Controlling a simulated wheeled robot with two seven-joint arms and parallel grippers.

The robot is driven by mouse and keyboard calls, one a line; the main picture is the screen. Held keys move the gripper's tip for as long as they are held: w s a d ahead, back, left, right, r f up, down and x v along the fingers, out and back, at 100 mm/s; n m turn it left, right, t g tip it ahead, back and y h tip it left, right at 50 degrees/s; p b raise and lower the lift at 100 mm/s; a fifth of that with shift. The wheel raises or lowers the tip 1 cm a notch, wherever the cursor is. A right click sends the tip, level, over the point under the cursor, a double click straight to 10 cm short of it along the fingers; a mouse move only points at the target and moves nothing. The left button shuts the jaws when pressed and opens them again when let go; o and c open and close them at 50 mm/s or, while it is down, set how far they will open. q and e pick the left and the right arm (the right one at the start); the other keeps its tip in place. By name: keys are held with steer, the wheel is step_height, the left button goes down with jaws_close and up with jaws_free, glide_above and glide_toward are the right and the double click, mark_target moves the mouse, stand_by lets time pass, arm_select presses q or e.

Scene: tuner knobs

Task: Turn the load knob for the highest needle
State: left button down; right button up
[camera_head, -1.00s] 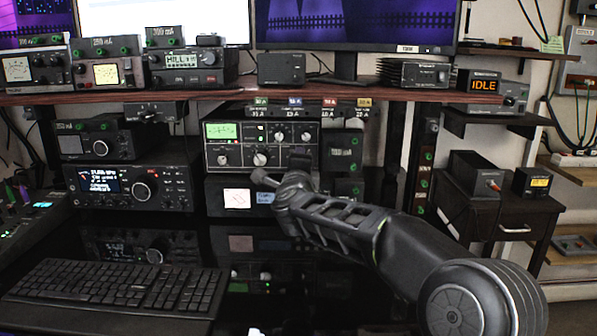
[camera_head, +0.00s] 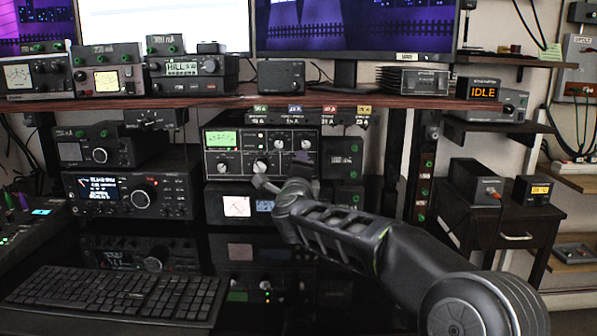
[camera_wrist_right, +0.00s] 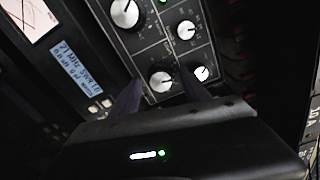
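The tuner (camera_head: 241,176) is a black box under the shelf with a lit green meter (camera_head: 221,140) at its upper left. Its white-capped knobs include a large one (camera_head: 260,166) at centre; the needles and knob labels are too small to read. My right gripper (camera_head: 282,172) is in front of the tuner's lower right, hiding part of the panel. In the right wrist view my right gripper (camera_wrist_right: 162,80) has its two dark fingers apart, with a small knob (camera_wrist_right: 160,82) showing between them; contact cannot be told. A large knob (camera_wrist_right: 124,12) lies beyond. My left gripper is out of view.
A unit with a white meter (camera_head: 237,206) and blue display sits below the tuner. Radios (camera_head: 130,193) stand left, and a keyboard (camera_head: 115,292) lies on the glossy desk. The shelf edge (camera_head: 215,101) runs just above the tuner.

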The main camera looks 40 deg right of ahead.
steer(key=shift+s, duration=0.1)
steer(key=v, duration=0.7)
steer(key=shift+s+a+p, duration=0.2)
steer(key=shift+a+p, duration=0.05)
steer(key=shift+p, duration=0.05)
stand_by(0.4)
